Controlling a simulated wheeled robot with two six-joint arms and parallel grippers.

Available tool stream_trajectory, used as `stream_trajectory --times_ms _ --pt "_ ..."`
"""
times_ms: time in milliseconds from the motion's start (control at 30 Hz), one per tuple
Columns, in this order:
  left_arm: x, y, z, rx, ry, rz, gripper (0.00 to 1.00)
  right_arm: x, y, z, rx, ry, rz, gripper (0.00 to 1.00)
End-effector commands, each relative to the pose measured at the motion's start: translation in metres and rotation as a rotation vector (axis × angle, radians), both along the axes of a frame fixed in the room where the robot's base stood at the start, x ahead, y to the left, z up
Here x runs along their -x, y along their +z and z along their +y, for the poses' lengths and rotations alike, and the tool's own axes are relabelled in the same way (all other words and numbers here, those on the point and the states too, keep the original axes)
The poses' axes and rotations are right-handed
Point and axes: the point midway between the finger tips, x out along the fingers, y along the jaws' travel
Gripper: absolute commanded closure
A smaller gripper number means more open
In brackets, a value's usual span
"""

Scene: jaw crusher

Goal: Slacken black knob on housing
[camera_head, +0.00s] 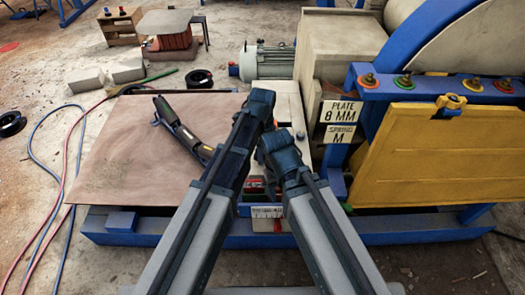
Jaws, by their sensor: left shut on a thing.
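My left gripper (264,112) is at the far end of the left arm, beside the pale housing (290,98). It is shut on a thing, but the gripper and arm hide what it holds. I cannot make out a black knob. My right gripper (278,150) is just below and to the right, close to the left one. Its fingertips are not clear, so I cannot tell whether it is open or shut.
A brown sheet (115,165) with a black tool (180,125) lies left. A grey motor (270,62) stands behind. Hoses (68,165) cross the left floor.

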Motion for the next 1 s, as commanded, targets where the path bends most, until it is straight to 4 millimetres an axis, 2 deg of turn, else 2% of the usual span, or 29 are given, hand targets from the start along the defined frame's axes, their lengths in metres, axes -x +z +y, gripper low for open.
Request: stream_trajectory --times_ms 367,1000 --pt "-0.0004 -0.0001 -0.0001 0.0 0.144 -0.001 0.87 0.0 -0.0001 0.0 0.0 0.0 0.0 0.5" --pt "-0.0017 -0.0001 0.0003 0.0 0.741 -0.001 0.87 0.0 -0.0001 0.0 0.0 0.0 0.0 0.5"
